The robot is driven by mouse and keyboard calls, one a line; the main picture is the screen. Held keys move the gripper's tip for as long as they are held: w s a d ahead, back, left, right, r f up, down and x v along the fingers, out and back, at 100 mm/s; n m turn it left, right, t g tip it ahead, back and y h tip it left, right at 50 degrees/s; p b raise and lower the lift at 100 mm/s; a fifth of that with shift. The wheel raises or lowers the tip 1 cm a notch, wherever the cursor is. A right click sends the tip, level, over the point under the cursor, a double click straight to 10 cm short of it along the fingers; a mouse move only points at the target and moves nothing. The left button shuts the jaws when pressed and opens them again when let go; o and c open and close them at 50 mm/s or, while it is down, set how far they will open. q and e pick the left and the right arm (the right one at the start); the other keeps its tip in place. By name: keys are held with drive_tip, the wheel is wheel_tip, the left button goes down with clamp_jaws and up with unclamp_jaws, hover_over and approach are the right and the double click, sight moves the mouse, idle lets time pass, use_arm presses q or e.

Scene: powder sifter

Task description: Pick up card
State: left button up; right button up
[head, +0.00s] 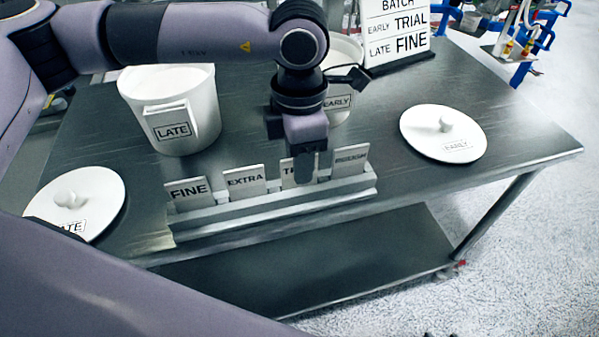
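My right gripper is out of view.
A LATE tub (190,128) and an EARLY tub (341,52) stand behind the rack. The LATE lid (82,198) lies left, the EARLY lid (442,130) right. A BATCH sign (398,28) reads EARLY TRIAL, LATE FINE.

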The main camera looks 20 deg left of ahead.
use_arm(q)
clamp_jaws()
drive_tip(key=shift+r, duration=0.1)
